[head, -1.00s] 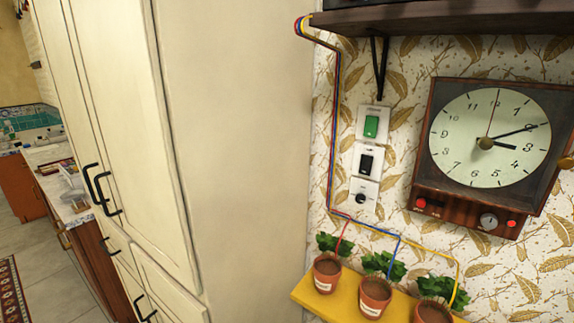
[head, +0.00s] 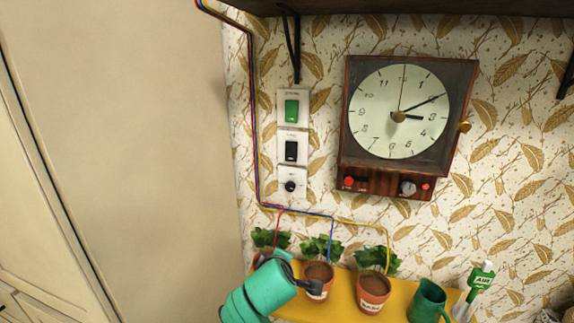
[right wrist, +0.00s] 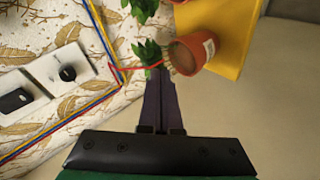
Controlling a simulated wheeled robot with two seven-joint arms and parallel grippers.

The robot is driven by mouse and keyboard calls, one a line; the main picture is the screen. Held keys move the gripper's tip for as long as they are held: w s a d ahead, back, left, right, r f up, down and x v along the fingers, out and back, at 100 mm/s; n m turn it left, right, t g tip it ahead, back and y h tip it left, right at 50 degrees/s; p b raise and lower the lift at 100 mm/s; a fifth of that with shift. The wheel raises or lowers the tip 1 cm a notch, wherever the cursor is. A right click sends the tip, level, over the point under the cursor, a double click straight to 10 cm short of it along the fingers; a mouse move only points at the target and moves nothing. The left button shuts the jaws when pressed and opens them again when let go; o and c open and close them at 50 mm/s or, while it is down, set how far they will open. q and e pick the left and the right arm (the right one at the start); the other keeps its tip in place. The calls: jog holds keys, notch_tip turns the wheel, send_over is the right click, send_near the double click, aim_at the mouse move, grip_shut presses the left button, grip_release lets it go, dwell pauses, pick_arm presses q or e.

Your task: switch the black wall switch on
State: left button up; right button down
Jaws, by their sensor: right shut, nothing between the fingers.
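The black wall switch (head: 291,151) is a black rocker on a white plate, in the middle of a column of three wall controls in the head view. In the right wrist view the black rocker (right wrist: 14,101) shows at the left edge. I cannot tell which way it is set. My right gripper (head: 314,287) is at the bottom of the head view, below the switch and in front of the plant pots, well apart from the switch. In the right wrist view its fingers (right wrist: 160,75) are shut and empty, near a pot. My left gripper is not in view.
A green switch (head: 292,108) is above the black one and a round black knob (head: 290,186) below. Coloured wires (head: 253,120) run down beside them to potted plants (head: 374,288) on a yellow shelf. A clock (head: 400,115) hangs right; a tall cabinet (head: 130,130) stands left.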

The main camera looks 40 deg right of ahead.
aim_at(291, 159)
jog(key=w+r+n+h, duration=0.1)
jog(key=r+h, duration=0.2)
jog(key=r, duration=0.7)
jog(key=w+d+r+n+t+h, duration=0.1)
jog(key=w+r+h, duration=0.1)
jog(key=r, duration=0.8)
jog(key=shift+r+h, duration=0.2)
jog(key=shift+h, duration=0.5)
jog(key=shift+w, duration=0.15)
jog(key=p+x, duration=0.5)
jog(key=x, duration=0.8)
jog(key=shift+r+p, duration=0.2)
jog(key=shift+p, duration=0.1)
jog(key=shift+w+d+f, duration=0.25)
jog(key=shift+w+d, duration=0.1)
jog(key=shift+d, duration=0.1)
